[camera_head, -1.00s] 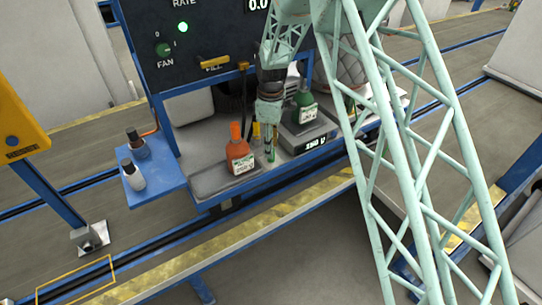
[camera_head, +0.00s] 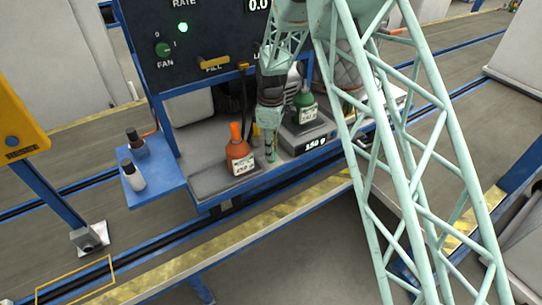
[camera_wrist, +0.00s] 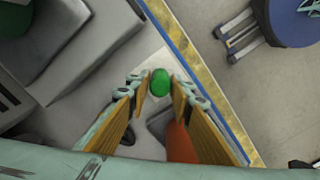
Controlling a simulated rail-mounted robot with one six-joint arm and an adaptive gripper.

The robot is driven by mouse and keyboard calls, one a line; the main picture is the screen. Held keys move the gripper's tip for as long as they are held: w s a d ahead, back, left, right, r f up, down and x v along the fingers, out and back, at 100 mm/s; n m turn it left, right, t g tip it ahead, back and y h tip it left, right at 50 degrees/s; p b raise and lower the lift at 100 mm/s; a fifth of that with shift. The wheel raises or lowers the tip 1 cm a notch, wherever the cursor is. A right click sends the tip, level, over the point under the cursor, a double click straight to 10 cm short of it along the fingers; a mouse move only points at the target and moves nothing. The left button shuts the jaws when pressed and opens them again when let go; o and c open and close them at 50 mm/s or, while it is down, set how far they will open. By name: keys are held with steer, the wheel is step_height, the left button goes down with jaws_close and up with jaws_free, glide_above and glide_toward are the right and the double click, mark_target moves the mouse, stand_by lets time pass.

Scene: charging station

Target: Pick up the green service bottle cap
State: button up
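The green cap (camera_wrist: 160,82) shows in the wrist view as a small rounded green piece between and just beyond my fingertips. My gripper (camera_wrist: 160,88) is open, with gaps on both sides of the cap. In the head view my gripper (camera_head: 269,150) points down between the orange bottle (camera_head: 239,152) and the scale (camera_head: 308,137), low over the bench. There the fingers largely hide the cap. The green service bottle (camera_head: 306,108) stands upright on the scale, which reads 150 g. I cannot tell how high the fingertips are above the bench.
The orange bottle stands close left of my gripper; its orange body also shows between my fingers in the wrist view (camera_wrist: 180,143). A blue side shelf (camera_head: 158,172) holds two small dark-capped bottles. The control panel (camera_head: 200,45) rises behind.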

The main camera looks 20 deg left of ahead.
steer(key=shift+c, duration=1.3)
steer(key=shift+r, duration=0.1)
steer(key=shift+r, duration=1.55)
steer(key=shift+s+d+r, duration=0.1)
steer(key=shift+s+r, duration=0.05)
steer(key=shift+r, duration=0.05)
steer(key=s+d+r, duration=0.1)
steer(key=s+d, duration=0.7)
steer(key=s, duration=0.5)
steer(key=shift+s+d+r+p, duration=0.15)
steer(key=shift+r+p, duration=0.05)
steer(key=shift+p, duration=0.1)
